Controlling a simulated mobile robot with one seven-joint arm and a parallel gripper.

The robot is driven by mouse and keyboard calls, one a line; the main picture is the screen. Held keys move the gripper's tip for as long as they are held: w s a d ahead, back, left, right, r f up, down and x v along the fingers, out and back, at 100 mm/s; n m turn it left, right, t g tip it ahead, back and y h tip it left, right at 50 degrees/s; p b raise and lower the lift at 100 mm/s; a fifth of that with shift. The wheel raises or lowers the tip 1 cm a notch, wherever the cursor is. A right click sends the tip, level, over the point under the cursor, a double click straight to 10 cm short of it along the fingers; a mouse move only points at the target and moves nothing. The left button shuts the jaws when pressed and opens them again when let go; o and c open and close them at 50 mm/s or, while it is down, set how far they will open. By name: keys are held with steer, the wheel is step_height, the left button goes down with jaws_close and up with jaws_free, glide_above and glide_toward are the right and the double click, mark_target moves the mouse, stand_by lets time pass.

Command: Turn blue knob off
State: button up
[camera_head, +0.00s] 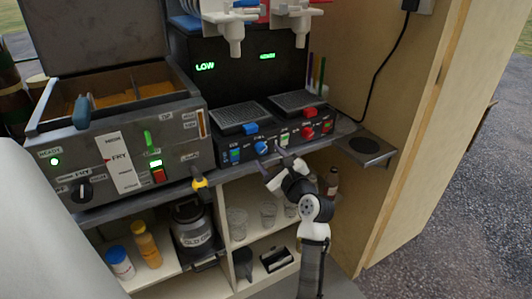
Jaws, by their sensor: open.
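The blue knob (262,147) is on the front panel of a black two-tray machine (222,151) in the middle of the camera_head view. My gripper (276,158) is just below and to the right of the knob, in front of the panel. It is open and nothing shows between its fingers. I cannot tell whether a finger touches the knob. The knob's pointer direction is too small to read. A red knob (307,131) is further right on the same panel.
A fryer (120,145) with a raised lid stands to the left. White dispenser nozzles (236,42) hang above the machine. Shelves below hold a large jar (193,226), several glasses and bottles. A wooden wall (385,100) closes the right side, with a small bracket shelf (364,146) on it.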

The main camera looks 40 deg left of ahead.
mark_target(261, 149)
steer(key=shift+x, duration=1.45)
steer(key=shift+c, duration=0.3)
steer(key=c, duration=0.9)
